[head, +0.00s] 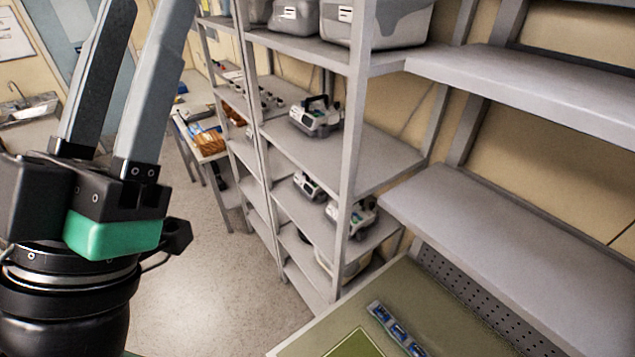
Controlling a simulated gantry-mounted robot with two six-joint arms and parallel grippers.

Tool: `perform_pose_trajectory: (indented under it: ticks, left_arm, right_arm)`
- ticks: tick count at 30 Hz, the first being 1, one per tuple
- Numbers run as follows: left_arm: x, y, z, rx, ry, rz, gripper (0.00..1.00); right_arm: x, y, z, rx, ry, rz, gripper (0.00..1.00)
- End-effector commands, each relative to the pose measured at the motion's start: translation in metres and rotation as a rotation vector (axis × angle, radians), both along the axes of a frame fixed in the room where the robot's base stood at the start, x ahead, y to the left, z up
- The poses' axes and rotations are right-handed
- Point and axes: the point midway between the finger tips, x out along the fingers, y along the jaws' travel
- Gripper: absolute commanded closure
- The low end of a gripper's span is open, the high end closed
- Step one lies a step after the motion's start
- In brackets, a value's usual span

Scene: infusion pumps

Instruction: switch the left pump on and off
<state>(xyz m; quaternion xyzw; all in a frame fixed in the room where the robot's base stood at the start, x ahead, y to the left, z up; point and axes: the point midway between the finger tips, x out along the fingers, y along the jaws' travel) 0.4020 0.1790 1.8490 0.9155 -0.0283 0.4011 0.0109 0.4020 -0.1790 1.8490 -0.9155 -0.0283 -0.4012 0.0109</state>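My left gripper (150,8) stands large at the left edge, its two grey fingers pointing up with a clear gap between them. It is open, and nothing shows between the fingers. My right gripper is not in view. A grey and white device with a dark carry handle (316,118) stands on a middle shelf. Two more devices, one at the left (308,187) and one at the right (352,217), sit on the shelf below. I cannot tell which, if any, is the left pump. No switch can be made out, and my gripper is apart from all of them.
A grey shelf rack (357,140) fills the middle, with grey bins (385,22) on top. Empty wall shelves (500,235) extend at the right. A green-topped table (440,305) with small blue packs (396,330) is at the bottom right. The floor (215,270) between is clear.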

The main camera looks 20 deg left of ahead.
Motion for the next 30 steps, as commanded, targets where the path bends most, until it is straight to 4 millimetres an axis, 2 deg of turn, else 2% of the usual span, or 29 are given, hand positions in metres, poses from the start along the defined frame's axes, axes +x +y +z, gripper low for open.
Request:
perform_pose_trajectory:
  ticks: [3, 11, 30]
  left_arm:
    - [0.0000, 0.0000, 0.0000, 0.000, 0.000, 0.000, 0.52]
    - [0.0000, 0.0000, 0.0000, 0.000, 0.000, 0.000, 0.99]
    - [0.0000, 0.0000, 0.0000, 0.000, 0.000, 0.000, 1.00]
  right_arm:
    - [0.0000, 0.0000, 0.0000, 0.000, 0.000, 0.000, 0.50]
    - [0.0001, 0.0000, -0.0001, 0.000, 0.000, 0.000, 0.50]
    - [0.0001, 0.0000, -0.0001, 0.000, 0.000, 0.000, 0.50]
